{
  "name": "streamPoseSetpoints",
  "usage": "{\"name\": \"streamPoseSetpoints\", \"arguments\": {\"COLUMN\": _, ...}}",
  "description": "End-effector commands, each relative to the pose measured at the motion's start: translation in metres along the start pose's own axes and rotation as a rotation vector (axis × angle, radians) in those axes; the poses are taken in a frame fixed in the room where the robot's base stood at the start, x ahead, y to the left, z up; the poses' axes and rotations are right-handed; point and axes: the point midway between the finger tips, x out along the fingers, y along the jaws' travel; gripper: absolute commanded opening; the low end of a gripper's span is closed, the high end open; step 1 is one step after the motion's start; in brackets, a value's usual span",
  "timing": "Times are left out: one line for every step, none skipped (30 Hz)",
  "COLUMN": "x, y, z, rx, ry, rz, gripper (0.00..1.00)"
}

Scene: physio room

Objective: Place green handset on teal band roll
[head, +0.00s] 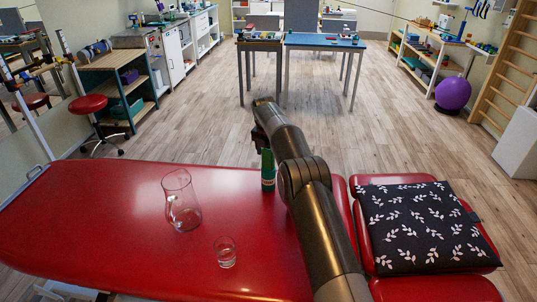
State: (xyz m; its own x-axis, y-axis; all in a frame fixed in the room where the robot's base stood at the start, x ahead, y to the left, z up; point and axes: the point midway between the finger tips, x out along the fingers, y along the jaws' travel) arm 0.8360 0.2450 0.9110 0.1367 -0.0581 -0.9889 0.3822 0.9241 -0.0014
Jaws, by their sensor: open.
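I cannot make out a green handset or a teal band roll for sure. Small items on the far tables and shelves are too small to tell apart. My arm reaches forward over the red treatment table, and my gripper (259,139) hangs at its far end, just beyond that table's far edge. It is dark, partly behind the forearm, and open; I see nothing held in it. A dark green upright bottle-like object (268,172) stands on the red table beside my arm, below the gripper in the picture.
On the red treatment table (110,215) stand a glass jug (182,205) and a drinking glass (226,253). A black leaf-patterned cushion (424,225) lies at right. Beyond are a teal-topped table (325,41), a wooden-topped one (259,46), a red stool (88,105) and a purple ball (453,93). The middle floor is clear.

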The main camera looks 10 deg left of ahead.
Motion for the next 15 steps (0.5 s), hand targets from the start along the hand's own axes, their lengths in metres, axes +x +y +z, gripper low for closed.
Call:
{"name": "streamPoseSetpoints", "arguments": {"x": -0.009, "y": 0.001, "z": 0.001, "rx": 0.0, "ry": -0.003, "rz": 0.003, "gripper": 0.67}}
{"name": "streamPoseSetpoints", "arguments": {"x": -0.015, "y": 0.001, "z": 0.001, "rx": 0.0, "ry": -0.004, "rz": 0.004, "gripper": 0.67}}
{"name": "streamPoseSetpoints", "arguments": {"x": -0.022, "y": 0.001, "z": 0.001, "rx": 0.0, "ry": -0.003, "rz": 0.003, "gripper": 0.67}}
{"name": "streamPoseSetpoints", "arguments": {"x": -0.029, "y": 0.001, "z": 0.001, "rx": 0.0, "ry": -0.004, "rz": 0.004, "gripper": 0.67}}
{"name": "streamPoseSetpoints", "arguments": {"x": -0.036, "y": 0.001, "z": 0.001, "rx": 0.0, "ry": -0.004, "rz": 0.004, "gripper": 0.67}}
{"name": "streamPoseSetpoints", "arguments": {"x": -0.045, "y": 0.001, "z": 0.001, "rx": 0.0, "ry": -0.004, "rz": 0.003, "gripper": 0.67}}
{"name": "streamPoseSetpoints", "arguments": {"x": -0.052, "y": 0.001, "z": 0.001, "rx": 0.0, "ry": -0.004, "rz": 0.004, "gripper": 0.67}}
{"name": "streamPoseSetpoints", "arguments": {"x": -0.059, "y": 0.001, "z": 0.001, "rx": 0.0, "ry": -0.003, "rz": 0.003, "gripper": 0.67}}
{"name": "streamPoseSetpoints", "arguments": {"x": -0.067, "y": 0.001, "z": 0.001, "rx": 0.0, "ry": -0.003, "rz": 0.003, "gripper": 0.67}}
{"name": "streamPoseSetpoints", "arguments": {"x": -0.073, "y": 0.001, "z": 0.001, "rx": 0.0, "ry": -0.003, "rz": 0.003, "gripper": 0.67}}
{"name": "streamPoseSetpoints", "arguments": {"x": -0.079, "y": 0.001, "z": 0.001, "rx": 0.0, "ry": -0.003, "rz": 0.003, "gripper": 0.67}}
{"name": "streamPoseSetpoints", "arguments": {"x": -0.086, "y": 0.0, "z": 0.0, "rx": 0.0, "ry": -0.003, "rz": 0.003, "gripper": 0.67}}
{"name": "streamPoseSetpoints", "arguments": {"x": -0.091, "y": 0.001, "z": 0.001, "rx": 0.0, "ry": -0.003, "rz": 0.003, "gripper": 0.67}}
{"name": "streamPoseSetpoints", "arguments": {"x": -0.094, "y": 0.001, "z": 0.001, "rx": 0.0, "ry": -0.002, "rz": 0.002, "gripper": 0.67}}
{"name": "streamPoseSetpoints", "arguments": {"x": -0.099, "y": 0.001, "z": 0.001, "rx": 0.0, "ry": -0.002, "rz": 0.002, "gripper": 0.67}}
